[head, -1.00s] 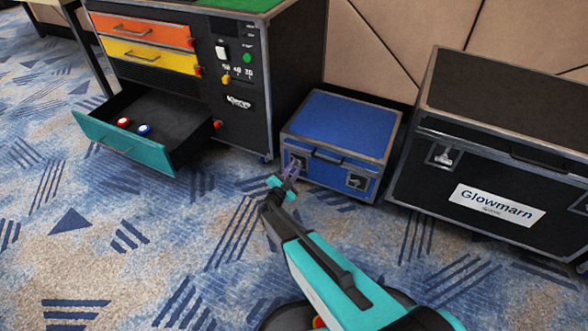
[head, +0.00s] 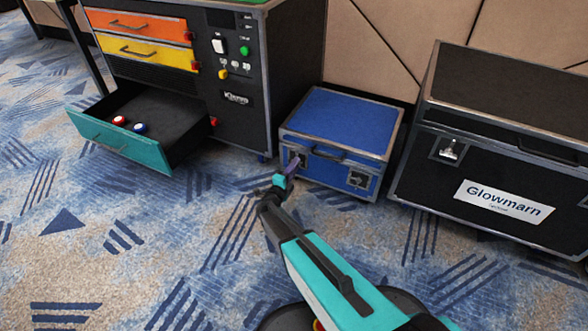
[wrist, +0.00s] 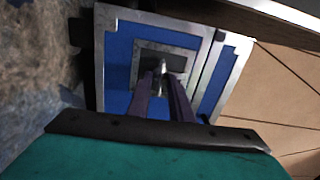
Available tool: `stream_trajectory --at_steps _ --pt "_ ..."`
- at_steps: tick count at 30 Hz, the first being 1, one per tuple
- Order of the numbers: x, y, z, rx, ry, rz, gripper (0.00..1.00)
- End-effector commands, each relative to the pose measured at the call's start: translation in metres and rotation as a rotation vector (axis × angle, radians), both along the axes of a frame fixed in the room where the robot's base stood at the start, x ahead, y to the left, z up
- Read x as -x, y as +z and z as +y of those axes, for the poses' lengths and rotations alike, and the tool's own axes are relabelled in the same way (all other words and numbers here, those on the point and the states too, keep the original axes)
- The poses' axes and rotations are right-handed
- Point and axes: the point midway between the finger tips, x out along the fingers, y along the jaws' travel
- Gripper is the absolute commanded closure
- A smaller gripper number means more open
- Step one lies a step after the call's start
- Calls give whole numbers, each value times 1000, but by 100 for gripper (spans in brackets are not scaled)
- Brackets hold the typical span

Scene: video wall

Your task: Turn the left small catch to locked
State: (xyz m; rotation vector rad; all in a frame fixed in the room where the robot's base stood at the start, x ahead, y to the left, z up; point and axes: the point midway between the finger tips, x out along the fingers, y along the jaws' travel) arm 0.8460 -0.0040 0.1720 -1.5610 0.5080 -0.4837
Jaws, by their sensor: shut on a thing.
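The small blue case (head: 341,122) with grey metal edges stands on the carpet, lid closed. Its left small catch (wrist: 151,66) sits in a dark square plate on the front, and in the head view my gripper mostly hides it. My gripper (head: 296,162) reaches the catch from the front. In the wrist view its two purple fingers (wrist: 160,88) are closed on the bright metal piece of the catch. The exact angle of the catch is hard to tell. The right small catch (head: 357,179) is in view and free.
A black cabinet (head: 240,126) stands left of the case, with its teal drawer (head: 120,143) pulled out and two buttons inside. A large black Glowmarn case (head: 450,182) stands close on the right. The patterned carpet in front is clear.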

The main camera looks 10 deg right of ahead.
Motion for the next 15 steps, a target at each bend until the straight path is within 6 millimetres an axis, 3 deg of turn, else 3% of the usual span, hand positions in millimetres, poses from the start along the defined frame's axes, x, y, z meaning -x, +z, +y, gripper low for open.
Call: stream_trajectory --at_steps 15 --pt "-3 0 4 -53 10 -37 100"
